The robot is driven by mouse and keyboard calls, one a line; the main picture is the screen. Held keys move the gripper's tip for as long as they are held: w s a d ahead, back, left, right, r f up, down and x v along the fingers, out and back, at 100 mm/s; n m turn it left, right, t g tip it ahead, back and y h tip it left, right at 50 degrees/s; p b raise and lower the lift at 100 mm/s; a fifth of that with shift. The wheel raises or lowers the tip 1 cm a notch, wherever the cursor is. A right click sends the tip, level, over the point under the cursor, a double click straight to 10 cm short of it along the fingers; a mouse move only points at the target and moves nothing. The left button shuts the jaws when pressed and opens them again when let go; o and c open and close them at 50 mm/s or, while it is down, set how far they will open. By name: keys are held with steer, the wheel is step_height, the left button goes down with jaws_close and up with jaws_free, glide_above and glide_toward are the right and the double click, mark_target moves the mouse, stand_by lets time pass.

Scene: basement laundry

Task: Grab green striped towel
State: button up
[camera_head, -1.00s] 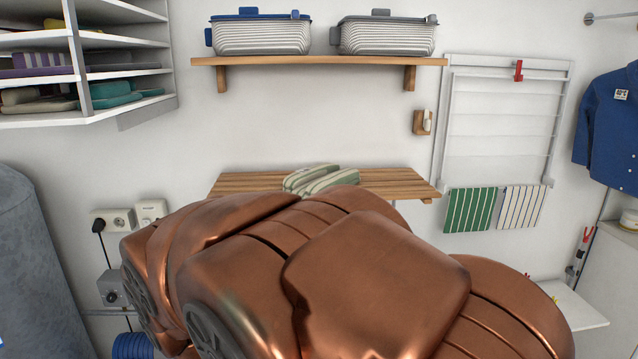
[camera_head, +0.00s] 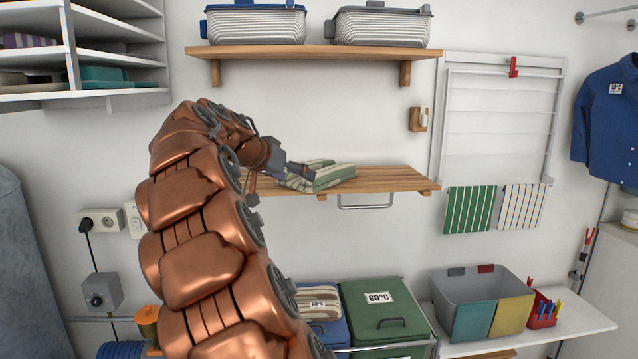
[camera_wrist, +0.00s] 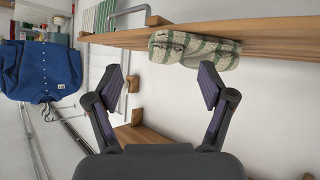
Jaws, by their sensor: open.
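A folded green-and-cream striped towel (camera_head: 328,177) lies on the middle wooden shelf (camera_head: 392,180). It also shows in the wrist view (camera_wrist: 192,48), beyond the fingertips against the shelf, in a picture that appears upside down. A second green-and-white striped towel (camera_head: 470,209) hangs on the white drying rack, with its stripes upright. My gripper (camera_head: 297,172) is at the left end of the folded towel in the head view. In the wrist view my gripper (camera_wrist: 160,80) has its two fingers spread wide with nothing between them.
Two lidded baskets (camera_head: 256,24) stand on the upper shelf (camera_head: 310,54). A metal rail (camera_head: 365,205) hangs under the middle shelf. Below are a green 60°C box (camera_head: 385,325) and a grey bin (camera_head: 455,290). The wall between the two shelves is clear.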

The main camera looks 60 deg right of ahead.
steer(key=m+h+b, duration=0.1)
steer(key=m+h, duration=0.1)
glide_toward(323, 169)
steer(key=shift+w+d+f+g, duration=0.15)
steer(key=shift+d+f, duration=0.05)
steer(key=shift+d, duration=0.35)
steer(key=shift+w+d+f+g, duration=0.1)
steer(key=shift+d+f+g, duration=0.1)
steer(key=shift+d, duration=0.4)
steer(key=shift+d+r, duration=0.15)
steer(key=shift+d, duration=0.4)
steer(key=shift+x, duration=1.05)
steer(key=shift+s+d+f+p, duration=0.2)
steer(key=shift+d+f+p, duration=0.25)
steer(key=shift+d, duration=0.25)
steer(key=x, duration=0.3)
steer(key=shift+s+d+f+p, duration=0.15)
steer(key=shift+d+f+p, duration=0.05)
steer(key=shift+f+p, duration=0.15)
steer(key=c, duration=1.5)
